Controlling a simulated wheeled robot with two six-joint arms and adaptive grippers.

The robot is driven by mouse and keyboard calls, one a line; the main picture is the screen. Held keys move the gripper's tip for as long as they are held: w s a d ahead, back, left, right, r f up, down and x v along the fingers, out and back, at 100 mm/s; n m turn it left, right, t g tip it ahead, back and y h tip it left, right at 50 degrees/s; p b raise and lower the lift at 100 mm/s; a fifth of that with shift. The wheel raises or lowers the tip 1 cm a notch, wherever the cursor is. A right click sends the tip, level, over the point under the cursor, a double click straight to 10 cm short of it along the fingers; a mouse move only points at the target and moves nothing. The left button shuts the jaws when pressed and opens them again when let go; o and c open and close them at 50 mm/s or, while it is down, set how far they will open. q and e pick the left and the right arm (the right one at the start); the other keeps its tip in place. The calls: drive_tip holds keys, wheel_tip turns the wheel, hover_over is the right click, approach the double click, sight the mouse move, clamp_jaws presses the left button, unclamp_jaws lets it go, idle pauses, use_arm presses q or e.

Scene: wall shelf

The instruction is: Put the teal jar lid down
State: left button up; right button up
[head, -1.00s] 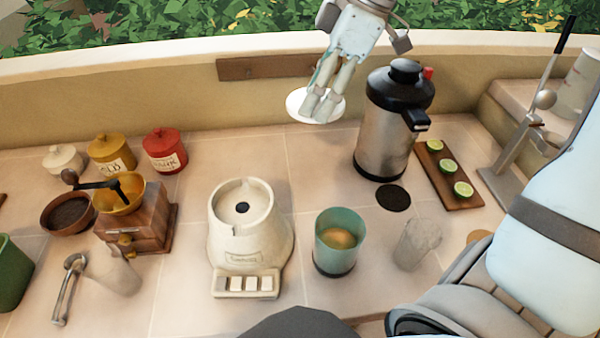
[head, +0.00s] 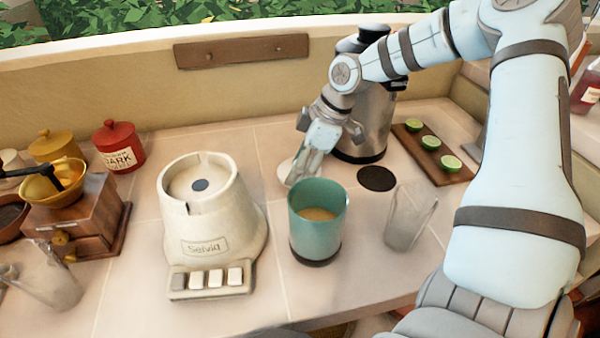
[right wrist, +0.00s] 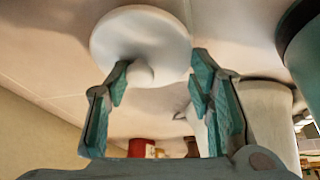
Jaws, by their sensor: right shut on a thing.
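The jar lid (head: 285,173) is a white disc in the head view, just behind the teal jar (head: 318,222). No teal shows on the lid. My right gripper (head: 300,178) points down at it and is shut on it. In the right wrist view the lid (right wrist: 140,38) has a round knob between the fingers (right wrist: 160,88). The lid is low over the counter; I cannot tell whether it touches. The teal jar stands upright and open, with tan contents. My left gripper is not in view.
A steel urn (head: 365,125) stands close behind my gripper. A black disc (head: 376,178) and a lime board (head: 432,152) lie to the right.

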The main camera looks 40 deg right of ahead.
drive_tip(key=shift+w+f, duration=0.1)
drive_tip(key=shift+f, duration=0.95)
drive_tip(key=o, duration=1.4)
drive_tip(key=shift+r, duration=0.45)
drive_tip(key=p+v, duration=0.1)
drive_tip(key=v, duration=1)
drive_tip(key=shift+s+d+r+p, duration=0.15)
drive_tip(key=shift+s+r+p, duration=0.05)
drive_tip(key=shift+p, duration=0.2)
